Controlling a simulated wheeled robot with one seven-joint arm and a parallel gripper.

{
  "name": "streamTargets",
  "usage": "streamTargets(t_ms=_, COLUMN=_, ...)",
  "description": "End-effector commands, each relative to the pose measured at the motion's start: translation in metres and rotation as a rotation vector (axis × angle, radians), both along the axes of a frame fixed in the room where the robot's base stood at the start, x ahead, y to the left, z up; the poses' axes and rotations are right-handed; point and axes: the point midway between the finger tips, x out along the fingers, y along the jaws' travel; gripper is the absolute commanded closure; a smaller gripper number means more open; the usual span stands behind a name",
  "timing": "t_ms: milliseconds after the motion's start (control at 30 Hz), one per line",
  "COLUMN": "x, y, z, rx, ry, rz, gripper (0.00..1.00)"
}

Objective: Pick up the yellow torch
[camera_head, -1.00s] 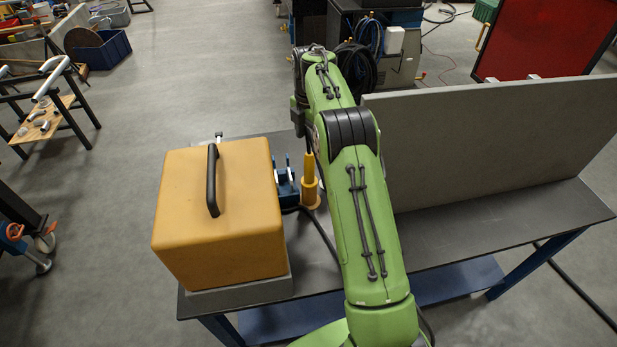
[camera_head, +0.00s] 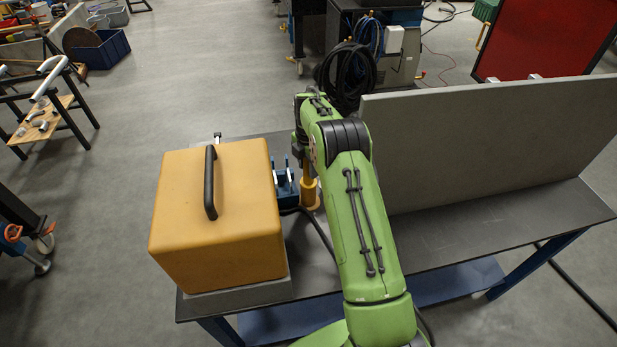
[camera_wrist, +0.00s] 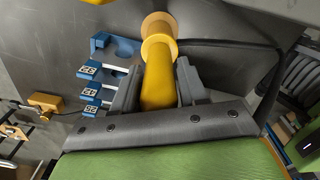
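The yellow torch (camera_head: 309,188) stands upright on the dark table, just right of the big yellow-orange box. In the wrist view the torch (camera_wrist: 158,85) runs between the two grey fingers of my gripper (camera_wrist: 159,82), with its wider collar beyond the fingertips. The fingers stand apart, one on each side of the torch body; I see no clear squeeze on it, and contact is hard to judge. In the head view my arm hides most of the gripper and the torch's top.
The yellow-orange box (camera_head: 222,235) with a black handle stands close on the left. A blue holder (camera_head: 284,188) with numbered tags (camera_wrist: 89,92) sits beside the torch. A dark cable (camera_wrist: 225,46) runs past its base. A grey panel (camera_head: 490,140) stands along the right; the table before it is clear.

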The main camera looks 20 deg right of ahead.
Motion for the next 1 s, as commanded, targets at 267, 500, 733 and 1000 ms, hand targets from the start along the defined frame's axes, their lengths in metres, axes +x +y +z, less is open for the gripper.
streamTargets(t_ms=267, x=0.0, y=0.0, z=0.0, rx=0.0, ry=0.0, rz=0.0, gripper=1.0)
streamTargets(t_ms=500, x=0.0, y=0.0, z=0.001, rx=0.0, ry=-0.001, rz=0.0, gripper=1.0)
streamTargets(t_ms=733, x=0.001, y=0.0, z=0.006, rx=0.0, ry=-0.002, rz=0.0, gripper=1.0)
streamTargets(t_ms=1000, x=0.001, y=0.0, z=0.058, rx=-0.002, ry=-0.007, rz=0.001, gripper=1.0)
